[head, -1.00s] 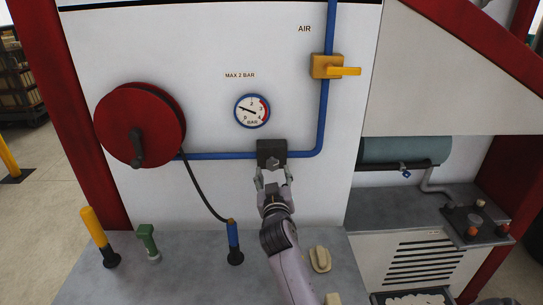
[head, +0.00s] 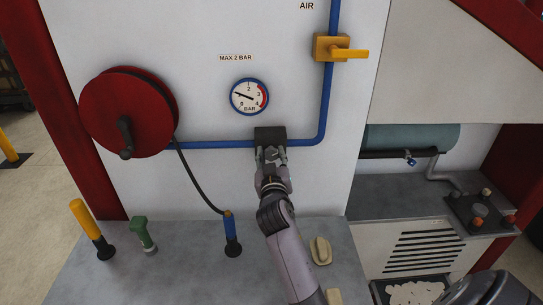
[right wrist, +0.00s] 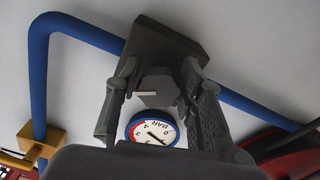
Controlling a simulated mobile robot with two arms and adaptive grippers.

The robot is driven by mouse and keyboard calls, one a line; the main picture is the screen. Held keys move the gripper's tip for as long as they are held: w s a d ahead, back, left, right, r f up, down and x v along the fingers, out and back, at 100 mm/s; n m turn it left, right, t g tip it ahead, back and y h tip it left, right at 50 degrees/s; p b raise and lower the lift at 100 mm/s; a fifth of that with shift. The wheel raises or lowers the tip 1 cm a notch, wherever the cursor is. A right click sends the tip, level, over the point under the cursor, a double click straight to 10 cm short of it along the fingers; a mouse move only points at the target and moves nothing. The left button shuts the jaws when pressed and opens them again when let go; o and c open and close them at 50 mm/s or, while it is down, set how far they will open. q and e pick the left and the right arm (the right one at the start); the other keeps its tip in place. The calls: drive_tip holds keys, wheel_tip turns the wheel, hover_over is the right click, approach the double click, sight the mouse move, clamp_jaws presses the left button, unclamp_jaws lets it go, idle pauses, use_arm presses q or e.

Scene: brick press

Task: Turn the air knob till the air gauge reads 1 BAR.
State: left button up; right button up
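The air gauge (head: 249,96) is a round white dial with a blue rim and a red band at its high end. Its needle points left and slightly up, at about 1. In the right wrist view the gauge (right wrist: 153,130) appears upside down. Below it, a dark block (head: 269,132) on the blue pipe carries the grey air knob (right wrist: 157,92), which has a pale mark pointing left in the wrist view. My right gripper (head: 271,156) is open, its fingers on either side of the knob with small gaps visible. My left gripper is not in view.
A yellow valve handle (head: 347,52) sits on the pipe at upper right. A red hose reel (head: 128,112) is on the left of the panel. Yellow, green and blue handles (head: 231,232) stand on the grey ledge below. The panel around the gauge is clear.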

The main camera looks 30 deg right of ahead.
sight(272, 149)
drive_tip(key=c, duration=0.6)
drive_tip(key=shift+r+n, duration=0.1)
drive_tip(key=shift+n, duration=0.7)
drive_tip(key=shift+c, duration=0.4)
drive_tip(key=o, duration=1.2)
drive_tip(key=shift+c, duration=0.2)
wheel_tip(272, 149, up, 10)
